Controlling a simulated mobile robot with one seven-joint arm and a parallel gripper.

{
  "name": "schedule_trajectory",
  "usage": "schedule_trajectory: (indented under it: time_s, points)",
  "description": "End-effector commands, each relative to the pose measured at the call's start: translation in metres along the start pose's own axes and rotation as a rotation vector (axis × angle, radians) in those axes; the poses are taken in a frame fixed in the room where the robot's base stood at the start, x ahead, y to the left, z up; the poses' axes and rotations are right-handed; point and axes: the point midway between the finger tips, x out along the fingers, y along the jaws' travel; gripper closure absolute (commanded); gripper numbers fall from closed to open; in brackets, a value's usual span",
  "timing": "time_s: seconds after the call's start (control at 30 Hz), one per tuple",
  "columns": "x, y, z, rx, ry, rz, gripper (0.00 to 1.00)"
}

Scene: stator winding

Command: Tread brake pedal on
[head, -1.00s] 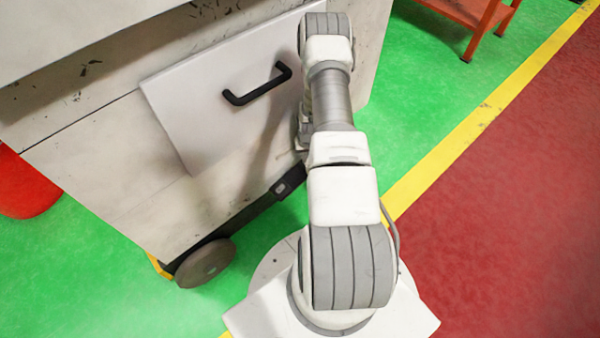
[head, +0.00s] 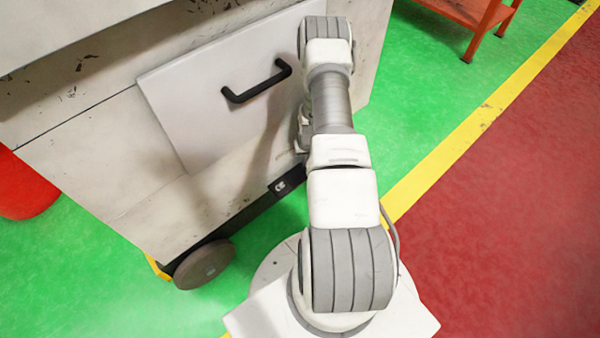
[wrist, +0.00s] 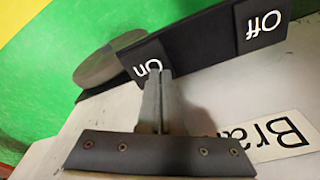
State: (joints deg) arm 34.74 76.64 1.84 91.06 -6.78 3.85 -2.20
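The brake pedal is a long black bar (wrist: 205,47) low on the pale machine. In the wrist view it carries a black "On" pad (wrist: 146,62) on the left and a black "Off" pad (wrist: 262,32) on the right, both lettered in white. My gripper (wrist: 160,74) has its two grey fingers together with only a thin line between them, and nothing shows in them. The fingertips overlap the lower right edge of the "On" pad in the picture; I cannot tell whether they touch it. In the head view the bar (head: 240,217) shows partly, and my arm hides the gripper.
A "Bra..." label (wrist: 272,138) is on the pale machine panel. A round grey-brown wheel (head: 205,264) is beside the bar's left end. A white door with a black handle (head: 256,84) is above. A red-orange stand (head: 470,15) is far off; green floor is clear.

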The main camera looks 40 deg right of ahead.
Motion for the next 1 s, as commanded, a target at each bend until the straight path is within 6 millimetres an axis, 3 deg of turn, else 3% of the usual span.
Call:
schedule_trajectory:
  time_s: [0.27,1.0]
  points:
    - [-0.004,0.0,0.0,0.0,-0.001,-0.001,1.0]
    - [-0.063,0.0,-0.01,0.0,0.001,0.0,1.0]
